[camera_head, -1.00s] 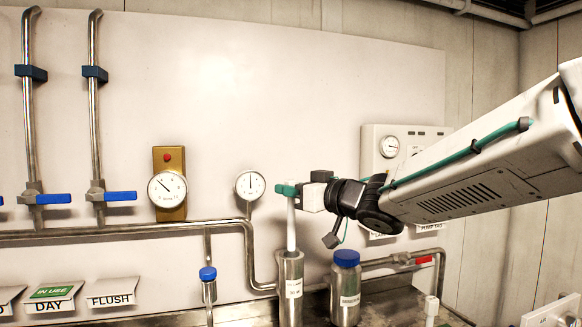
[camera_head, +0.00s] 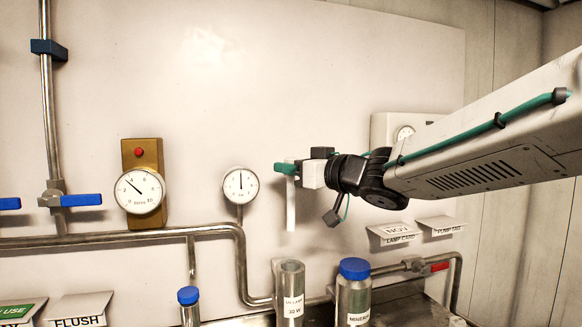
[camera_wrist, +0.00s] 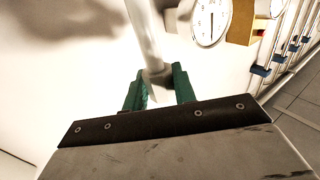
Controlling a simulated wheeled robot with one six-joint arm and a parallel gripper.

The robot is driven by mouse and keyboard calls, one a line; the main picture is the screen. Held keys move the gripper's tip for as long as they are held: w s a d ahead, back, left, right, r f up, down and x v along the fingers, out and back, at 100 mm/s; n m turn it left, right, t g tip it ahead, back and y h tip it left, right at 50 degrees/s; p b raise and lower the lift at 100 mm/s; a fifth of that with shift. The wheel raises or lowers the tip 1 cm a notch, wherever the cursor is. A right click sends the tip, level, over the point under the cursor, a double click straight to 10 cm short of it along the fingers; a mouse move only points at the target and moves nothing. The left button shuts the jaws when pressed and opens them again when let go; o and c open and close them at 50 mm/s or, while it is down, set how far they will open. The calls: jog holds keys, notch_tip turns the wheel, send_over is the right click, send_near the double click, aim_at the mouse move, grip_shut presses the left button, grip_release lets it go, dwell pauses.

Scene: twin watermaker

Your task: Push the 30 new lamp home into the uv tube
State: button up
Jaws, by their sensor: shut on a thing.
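The lamp (camera_head: 291,205) is a white stick. It hangs about upright from my gripper (camera_head: 287,169), whose green fingers are shut on its upper end. In the wrist view the lamp (camera_wrist: 147,35) runs between the green fingers of my gripper (camera_wrist: 160,88). The uv tube (camera_head: 291,290) is a steel cylinder with a white label reading 30 W and an open top. The lamp's lower end is above the tube's mouth, with a gap between them. In the head view it lines up roughly over the mouth; depth is hard to tell.
A steel bottle with a blue cap (camera_head: 354,268) stands right of the tube. A pipe (camera_head: 243,262) runs behind. Gauges (camera_head: 240,186) and a brass-backed gauge (camera_head: 140,192) are on the wall. Label cards (camera_head: 396,235) are at right. Blue valve handles (camera_head: 81,200) are at left.

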aim_at(294, 195)
jog(key=shift+f, duration=2.85)
notch_tip(294, 195, down, 13)
dwell(4.0)
jog(key=o, duration=0.9)
